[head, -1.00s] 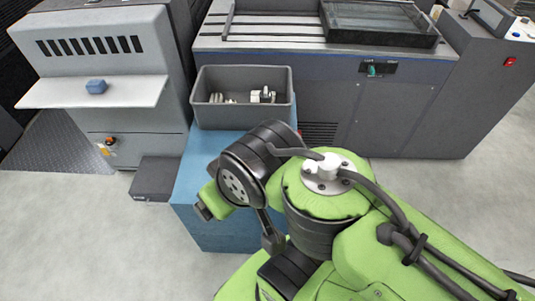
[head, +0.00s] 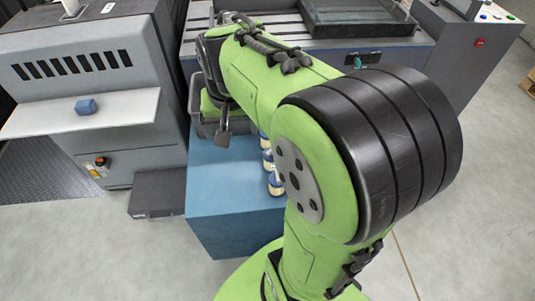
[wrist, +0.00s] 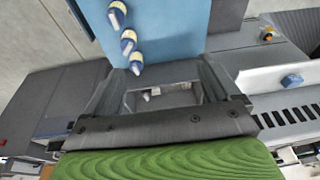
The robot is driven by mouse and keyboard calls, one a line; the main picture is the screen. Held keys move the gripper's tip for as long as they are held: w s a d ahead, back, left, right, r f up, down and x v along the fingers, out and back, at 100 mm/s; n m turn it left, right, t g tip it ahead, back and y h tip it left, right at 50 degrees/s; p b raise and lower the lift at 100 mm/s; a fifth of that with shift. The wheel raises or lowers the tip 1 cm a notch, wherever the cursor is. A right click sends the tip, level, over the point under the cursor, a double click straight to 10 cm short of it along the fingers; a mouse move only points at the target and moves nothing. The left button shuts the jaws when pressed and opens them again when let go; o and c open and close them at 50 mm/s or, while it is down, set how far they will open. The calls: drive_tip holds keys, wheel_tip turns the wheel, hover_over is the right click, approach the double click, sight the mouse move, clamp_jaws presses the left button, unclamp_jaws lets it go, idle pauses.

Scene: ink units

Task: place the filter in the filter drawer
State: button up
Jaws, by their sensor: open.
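My gripper (head: 222,137) hangs over the grey bin on the blue cabinet, and my arm hides much of it in the head view. In the wrist view its dark parts frame the bin's inside, with nothing visible held. Small white pieces (wrist: 150,93) lie in the bin (head: 196,124). I cannot tell whether one is the filter. A small blue faceted piece (head: 86,106) rests on the white shelf of the left machine; it also shows in the wrist view (wrist: 291,81). A low dark box (head: 157,193) stands at that machine's foot; I cannot tell if it is the filter drawer.
Several bottles with yellow labels and blue parts (head: 275,183) stand on the blue cabinet (head: 225,215) near the bin. The left machine (head: 85,62) has a white shelf (head: 50,113). A dark grey machine (head: 385,60) stands behind. The floor at front left is clear.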

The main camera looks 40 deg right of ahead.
drive_tip(key=w+d+f+m+g+y+p, duration=0.1)
drive_tip(key=w+d+f+m, duration=0.35)
drive_tip(key=d+f, duration=0.5)
drive_tip(key=w+d+f+m+g+y+p, duration=0.1)
drive_tip(key=w+d+f+m+g+p, duration=0.15)
drive_tip(key=d+f+m, duration=0.45)
drive_tip(key=f+b, duration=0.1)
drive_tip(key=f, duration=0.2)
drive_tip(key=d+f+n+b, duration=0.1)
drive_tip(key=f, duration=0.3)
drive_tip(key=f+n+b, duration=0.1)
drive_tip(key=f, duration=0.2)
drive_tip(key=shift+s+d+f+t, duration=0.1)
drive_tip(key=shift+d+f+t, duration=0.05)
drive_tip(key=shift+d+t, duration=0.2)
drive_tip(key=f+b, duration=0.1)
drive_tip(key=f, duration=0.3)
drive_tip(key=f+b, duration=0.1)
drive_tip(key=f, duration=0.1)
drive_tip(key=shift+a+f+b, duration=0.1)
drive_tip(key=shift+a+b, duration=0.2)
drive_tip(key=shift+a, duration=0.05)
drive_tip(key=shift+c, duration=0.3)
drive_tip(key=c, duration=1.2)
wheel_tip(320, 180, up, 10)
drive_tip(key=p, duration=0.3)
